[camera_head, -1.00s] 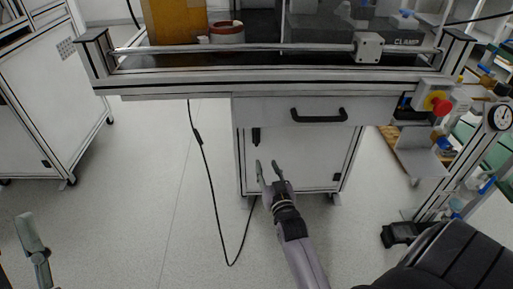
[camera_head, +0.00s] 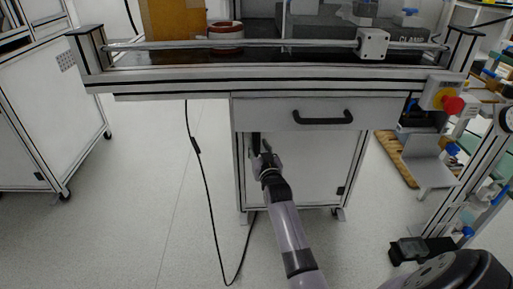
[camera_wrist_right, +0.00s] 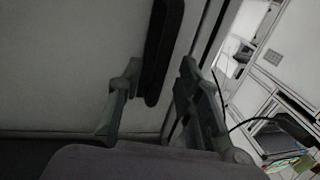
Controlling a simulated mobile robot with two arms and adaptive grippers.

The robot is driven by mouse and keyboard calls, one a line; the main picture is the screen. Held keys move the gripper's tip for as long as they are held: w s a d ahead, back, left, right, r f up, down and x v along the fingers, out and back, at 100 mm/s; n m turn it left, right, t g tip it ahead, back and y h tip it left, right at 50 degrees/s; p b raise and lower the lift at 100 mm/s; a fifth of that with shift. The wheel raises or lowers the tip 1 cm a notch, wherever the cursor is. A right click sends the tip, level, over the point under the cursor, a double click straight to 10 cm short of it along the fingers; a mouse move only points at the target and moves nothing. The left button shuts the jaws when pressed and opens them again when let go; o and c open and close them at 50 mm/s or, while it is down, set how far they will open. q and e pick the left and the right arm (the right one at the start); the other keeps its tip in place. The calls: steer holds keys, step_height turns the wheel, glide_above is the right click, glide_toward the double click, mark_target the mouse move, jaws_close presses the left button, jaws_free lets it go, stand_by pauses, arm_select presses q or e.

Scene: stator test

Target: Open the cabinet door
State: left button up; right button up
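The white cabinet door (camera_head: 310,170) is shut, below a drawer under the workbench. Its dark upright handle (camera_head: 256,141) is near the door's left edge and partly hidden by my right gripper (camera_head: 264,154). In the right wrist view, the black handle (camera_wrist_right: 166,45) reaches down between the two fingers of the right gripper (camera_wrist_right: 158,85). The fingers are apart, one on each side of the handle's lower end, with gaps visible; whether either touches it is unclear. My left gripper is out of view.
A drawer with a black horizontal handle (camera_head: 322,118) is just above the door. The workbench edge (camera_head: 280,88) overhangs the cabinet. A black cable (camera_head: 207,190) hangs to the floor at the left. A wheeled cabinet (camera_head: 45,110) stands far left.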

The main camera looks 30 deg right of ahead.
steer(key=shift+b+x, duration=0.4)
steer(key=shift+x, duration=1)
jaws_close()
